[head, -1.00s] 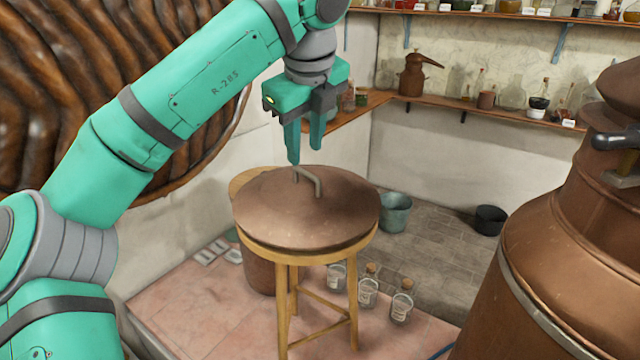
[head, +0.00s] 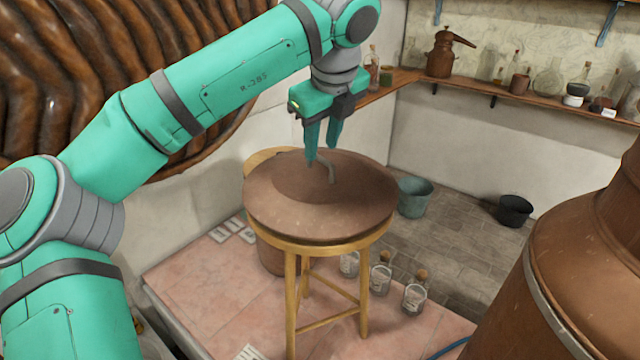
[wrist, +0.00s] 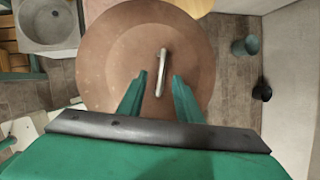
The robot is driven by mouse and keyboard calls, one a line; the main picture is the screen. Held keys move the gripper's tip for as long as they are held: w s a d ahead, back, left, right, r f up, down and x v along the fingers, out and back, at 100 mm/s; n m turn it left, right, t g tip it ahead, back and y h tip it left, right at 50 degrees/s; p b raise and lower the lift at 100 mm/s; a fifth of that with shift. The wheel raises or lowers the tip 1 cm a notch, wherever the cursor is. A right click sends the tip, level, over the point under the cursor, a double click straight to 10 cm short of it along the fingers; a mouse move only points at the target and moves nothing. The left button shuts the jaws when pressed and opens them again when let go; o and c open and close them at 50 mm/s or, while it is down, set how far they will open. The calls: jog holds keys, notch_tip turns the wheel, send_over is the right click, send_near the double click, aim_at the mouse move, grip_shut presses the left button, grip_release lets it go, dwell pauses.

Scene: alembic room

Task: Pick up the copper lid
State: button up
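The copper lid (head: 275,215) is a broad, round, brown disc lying on a wooden stool (head: 291,290). A metal bar handle (head: 328,168) stands up from its middle. My gripper (head: 322,158) points down over the lid, with its fingertips close to the handle. In the wrist view the lid (wrist: 110,70) fills the upper middle, and its handle (wrist: 161,72) runs between the lines of my two spread fingers (wrist: 156,88). The fingers are apart and nothing is clamped between them. Whether a fingertip touches the handle cannot be told.
A large copper vessel (head: 570,260) stands at the right. Several corked glass jars (head: 381,279) stand on the tiled floor by the stool. A grey-green bucket (head: 414,197) and a black bucket (head: 514,211) are behind. A wall shelf (head: 510,90) holds bottles.

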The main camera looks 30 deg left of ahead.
aim_at(321, 157)
jog(key=shift+x, duration=1.65)
jog(key=shift+w+d, duration=0.1)
grip_shut()
jog(key=shift+r, duration=0.1)
